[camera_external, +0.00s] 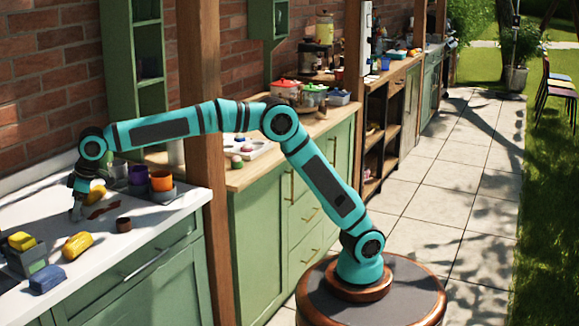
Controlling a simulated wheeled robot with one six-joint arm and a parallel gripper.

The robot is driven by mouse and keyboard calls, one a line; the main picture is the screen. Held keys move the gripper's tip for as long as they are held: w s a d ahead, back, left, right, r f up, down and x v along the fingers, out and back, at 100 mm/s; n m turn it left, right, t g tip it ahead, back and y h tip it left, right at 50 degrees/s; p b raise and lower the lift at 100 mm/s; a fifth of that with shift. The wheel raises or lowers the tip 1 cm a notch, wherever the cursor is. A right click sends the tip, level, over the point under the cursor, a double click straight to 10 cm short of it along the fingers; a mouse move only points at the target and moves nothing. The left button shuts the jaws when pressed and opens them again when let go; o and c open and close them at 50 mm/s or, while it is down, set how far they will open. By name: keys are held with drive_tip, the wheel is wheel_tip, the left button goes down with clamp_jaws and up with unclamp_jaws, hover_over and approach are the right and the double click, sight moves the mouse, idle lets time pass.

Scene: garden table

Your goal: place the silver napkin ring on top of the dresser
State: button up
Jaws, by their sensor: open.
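My gripper (76,213) points down over the white top of the near green cabinet at the left, with its jaws open and its tips close to the surface. I cannot make out a silver napkin ring; it may be hidden or too small to tell. A small dark brown round piece (123,225) lies to the right of my gripper, apart from it. I cannot tell which piece is the dresser. The near green cabinet (150,285) has a white top, and another green cabinet (262,225) beyond the post has a wooden top.
A wooden post (203,130) stands beside my arm. Red (285,91) and green pots stand farther back.

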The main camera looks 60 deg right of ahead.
drive_tip(key=v, duration=1.1)
drive_tip(key=shift+r, duration=0.15)
drive_tip(key=shift+o, duration=0.6)
drive_tip(key=shift+s+d+r, duration=0.1)
drive_tip(key=shift+s+r, duration=0.05)
drive_tip(key=shift+r, duration=0.2)
drive_tip(key=s+d+v, duration=0.1)
drive_tip(key=v, duration=0.4)
drive_tip(key=x, duration=1.2)
drive_tip(key=shift+w+a+f, duration=0.1)
drive_tip(key=shift+w+a, duration=0.1)
drive_tip(key=shift+a, duration=0.1)
drive_tip(key=shift+w+x, duration=0.15)
drive_tip(key=shift+x, duration=1.2)
drive_tip(key=shift+w+x, duration=0.15)
drive_tip(key=shift+x, duration=1.2)
drive_tip(key=shift+a, duration=0.15)
drive_tip(key=shift+c, duration=0.5)
